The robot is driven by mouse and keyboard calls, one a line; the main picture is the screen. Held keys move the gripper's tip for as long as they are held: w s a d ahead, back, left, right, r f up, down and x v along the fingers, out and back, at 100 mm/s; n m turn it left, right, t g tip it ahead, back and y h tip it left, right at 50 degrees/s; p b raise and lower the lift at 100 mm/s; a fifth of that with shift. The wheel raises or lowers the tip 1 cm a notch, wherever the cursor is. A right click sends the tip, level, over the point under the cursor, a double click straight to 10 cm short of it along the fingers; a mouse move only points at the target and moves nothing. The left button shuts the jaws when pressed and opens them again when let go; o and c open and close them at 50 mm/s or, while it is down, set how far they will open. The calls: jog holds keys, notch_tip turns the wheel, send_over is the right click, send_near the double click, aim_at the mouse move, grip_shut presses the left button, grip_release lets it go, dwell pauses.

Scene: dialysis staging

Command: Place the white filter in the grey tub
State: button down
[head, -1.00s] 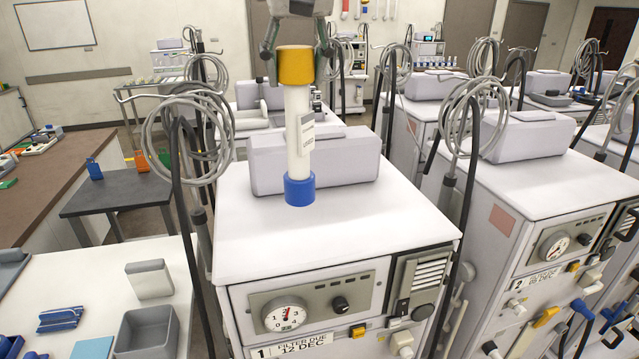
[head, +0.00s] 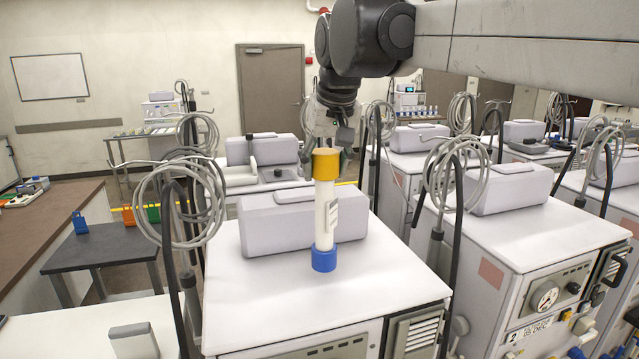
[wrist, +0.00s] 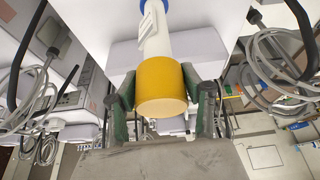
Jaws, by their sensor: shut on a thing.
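The white filter (head: 326,212) is an upright white cylinder with a yellow top cap, a blue bottom cap and a label on its side. In the head view it shows over the white top of the nearest machine, in front of a pale grey box. I cannot tell whether its blue end touches that top. My gripper (head: 335,155) is shut on the yellow cap from above. In the wrist view the filter's yellow cap (wrist: 161,92) sits between the two green-grey fingers. The grey tub is not in view now.
The machine top (head: 250,295) has free room around the filter. Coiled hoses on poles (head: 185,200) stand left and right of it. A white table (head: 90,325) with a small grey block (head: 133,341) is at the lower left. A dark side table (head: 98,246) lies behind.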

aim_at(325, 186)
jog(key=shift+f+p, duration=0.45)
jog(key=shift+f, duration=1.65)
jog(key=c, duration=1)
grip_release()
jog(key=shift+o, duration=0.2)
jog(key=b+v, duration=0.1)
jog(key=v, duration=1.1)
jog(key=shift+b, duration=0.35)
jog(key=shift+s+d, duration=0.15)
jog(key=s+d+f+m+t, duration=0.1)
jog(key=s+d+f, duration=0.6)
jog(key=f, duration=0.3)
jog(key=shift+s+d+f, duration=0.35)
jog(key=shift+s+d, duration=0.05)
jog(key=shift+d, duration=0.45)
jog(key=shift+o, duration=0.4)
jog(key=s+d+f+m+t, duration=0.1)
jog(key=s+d+f, duration=0.3)
jog(key=f, duration=0.5)
jog(key=s+d+f+m+t+h, duration=0.1)
jog(key=s+d+f, duration=0.2)
jog(key=s+f, duration=0.6)
jog(key=shift+d+f, duration=0.4)
jog(key=shift+f, duration=0.4)
